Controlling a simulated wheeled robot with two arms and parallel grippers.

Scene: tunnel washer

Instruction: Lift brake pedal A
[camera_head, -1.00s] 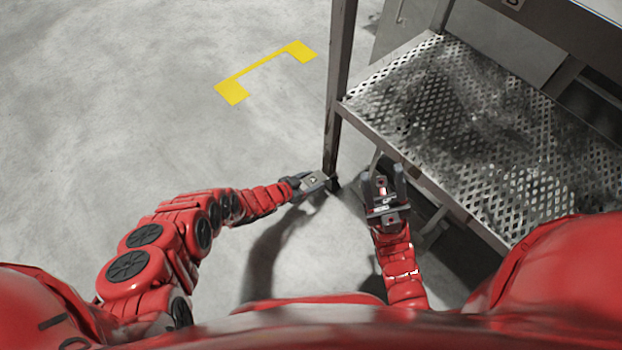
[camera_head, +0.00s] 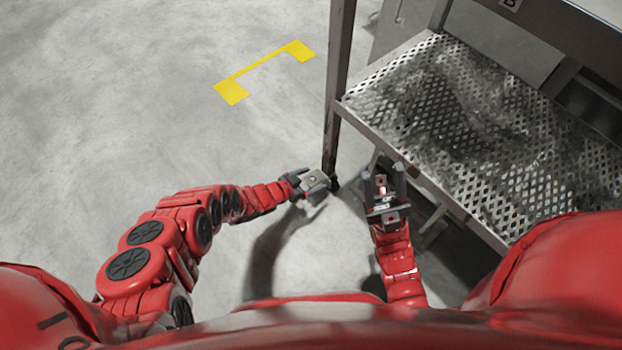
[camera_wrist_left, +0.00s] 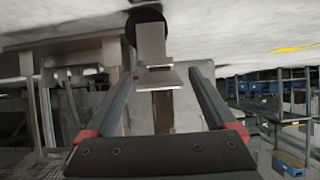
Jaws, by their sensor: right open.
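Brake pedal A looks to be the flat grey metal plate (camera_wrist_left: 160,77) by a black caster wheel (camera_wrist_left: 146,24) in the left wrist view. No letter is readable on it. My left gripper (camera_head: 325,186) is low by the foot of the cart's near leg. In the wrist view its fingers (camera_wrist_left: 160,72) are spread, with the plate between and beyond their tips; I cannot tell whether they touch it. In the head view the gripper mostly hides that spot. My right gripper (camera_head: 383,172) is open and empty in front of the cart's shelf edge.
A metal cart with a perforated shelf (camera_head: 470,130) stands at the right, with an upright post (camera_head: 339,75) above the left gripper. A "B" label (camera_head: 511,3) shows at the top. A yellow floor marking (camera_head: 265,66) lies on clear grey floor at the left.

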